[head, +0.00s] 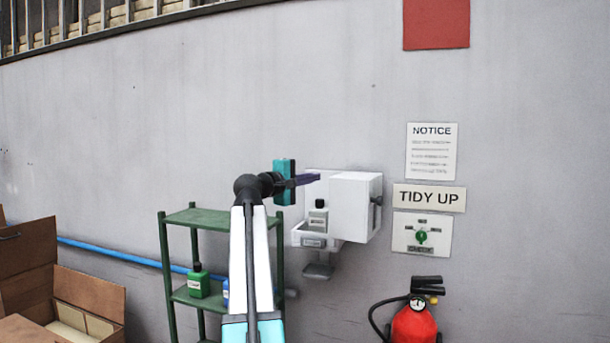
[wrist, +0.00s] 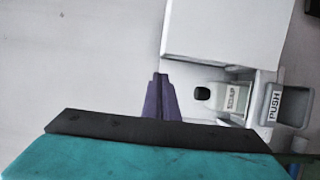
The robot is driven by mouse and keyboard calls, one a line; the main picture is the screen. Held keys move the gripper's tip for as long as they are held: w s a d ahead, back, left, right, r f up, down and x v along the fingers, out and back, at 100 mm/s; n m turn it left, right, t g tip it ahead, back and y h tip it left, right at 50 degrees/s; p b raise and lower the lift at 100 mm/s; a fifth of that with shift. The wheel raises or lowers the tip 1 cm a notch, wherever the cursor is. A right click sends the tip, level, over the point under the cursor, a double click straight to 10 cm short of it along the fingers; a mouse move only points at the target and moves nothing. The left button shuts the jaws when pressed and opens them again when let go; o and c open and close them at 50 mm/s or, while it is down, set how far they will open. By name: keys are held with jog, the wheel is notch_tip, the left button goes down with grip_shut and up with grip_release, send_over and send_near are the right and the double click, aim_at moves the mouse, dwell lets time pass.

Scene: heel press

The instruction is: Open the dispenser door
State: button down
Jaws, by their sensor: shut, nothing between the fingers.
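The white dispenser is mounted on the grey wall. Its box-like door (head: 355,207) stands swung out to the right, exposing a pale bottle with a dark cap (head: 318,217) on the left. In the wrist view the door (wrist: 228,30) fills the top right, with the bottle labelled SOAP (wrist: 233,98) beside its lower edge. A PUSH lever (wrist: 275,104) shows at the right. My gripper (head: 318,177) is shut and empty, its purple fingers in front of the dispenser's open left side. In the wrist view the fingers (wrist: 160,85) point towards the backplate; contact cannot be told.
A green shelf (head: 195,217) holding a green bottle (head: 198,281) stands left of the dispenser. A red fire extinguisher (head: 414,322) is at the lower right. Signs and a green-knob panel (head: 421,235) are on the wall to the right. Cardboard boxes (head: 88,292) lie at the far left.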

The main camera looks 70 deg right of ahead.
aim_at(333, 178)
jog(key=shift+s+a+p, duration=0.15)
jog(key=shift+s+p, duration=0.35)
jog(key=shift+s, duration=0.75)
jog(key=s, duration=0.1)
jog(key=s+b, duration=0.1)
jog(key=s, duration=0.1)
jog(key=shift+s+a, duration=0.25)
jog(key=shift+s, duration=0.05)
jog(key=shift+w, duration=0.1)
